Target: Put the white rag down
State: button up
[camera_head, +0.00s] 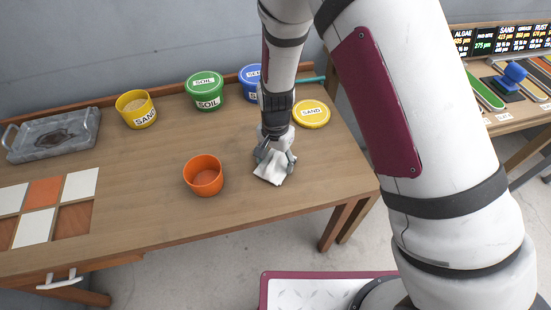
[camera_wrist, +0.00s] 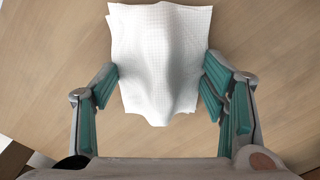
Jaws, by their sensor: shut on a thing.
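The white rag (camera_head: 270,173) is at the right part of the wooden table, below my gripper (camera_head: 275,158). In the wrist view the rag (camera_wrist: 160,50) is bunched into a ridge between the two teal-padded fingers of my gripper (camera_wrist: 160,95). My gripper is shut on the rag, with the fingers at its left and right sides. The rag is at or very near the tabletop; I cannot tell whether it rests fully on it. Part of the rag is hidden by my gripper in the head view.
An orange bowl (camera_head: 203,176) stands left of the rag. A yellow SAND lid (camera_head: 311,114), a blue tub (camera_head: 251,80), a green SOIL tub (camera_head: 206,92) and a yellow SAND tub (camera_head: 136,110) stand behind. A grey tray (camera_head: 22,152) is far left. Bare wood lies around the rag.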

jog(key=shift+f, duration=0.15)
jog(key=o, duration=1.2)
notch_tip(320, 180, up, 12)
grip_shut()
dwell(0.3)
dwell(0.9)
